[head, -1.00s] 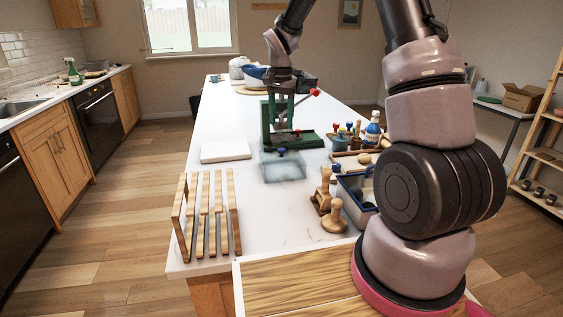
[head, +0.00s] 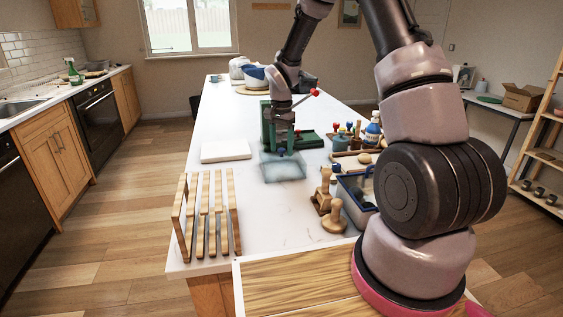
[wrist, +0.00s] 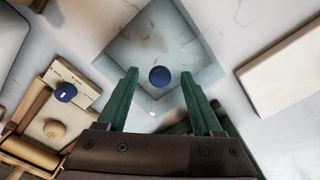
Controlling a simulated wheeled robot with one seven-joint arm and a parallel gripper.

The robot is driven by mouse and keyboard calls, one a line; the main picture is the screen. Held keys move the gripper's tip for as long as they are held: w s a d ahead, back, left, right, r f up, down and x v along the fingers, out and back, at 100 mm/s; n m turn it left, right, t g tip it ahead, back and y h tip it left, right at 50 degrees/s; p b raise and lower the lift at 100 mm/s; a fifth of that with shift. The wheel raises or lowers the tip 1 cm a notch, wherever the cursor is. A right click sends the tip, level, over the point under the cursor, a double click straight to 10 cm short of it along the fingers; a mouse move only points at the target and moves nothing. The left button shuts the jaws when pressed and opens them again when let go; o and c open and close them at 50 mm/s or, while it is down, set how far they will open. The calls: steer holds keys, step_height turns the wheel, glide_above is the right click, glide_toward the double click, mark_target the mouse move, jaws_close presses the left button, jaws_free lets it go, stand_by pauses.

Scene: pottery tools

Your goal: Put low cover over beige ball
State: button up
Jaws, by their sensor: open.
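The low cover (head: 284,170) is a clear, squarish box with a blue knob on top, standing on the white counter. It also shows in the wrist view (wrist: 125,45), with its knob between and a little beyond the green fingertips. My gripper (head: 281,148) is open, pointing down just over the knob; I cannot tell whether it touches. Nothing beige is visible under the cover.
A white slab (head: 226,151) lies left of the cover. Wooden-handled tools (head: 333,220) and a blue-rimmed tray (head: 357,190) stand to the right, near a blue-and-white bottle (head: 372,130). A wooden rack (head: 207,215) is at the front left. The counter before the cover is clear.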

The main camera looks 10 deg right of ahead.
jaws_close()
stand_by(1.3)
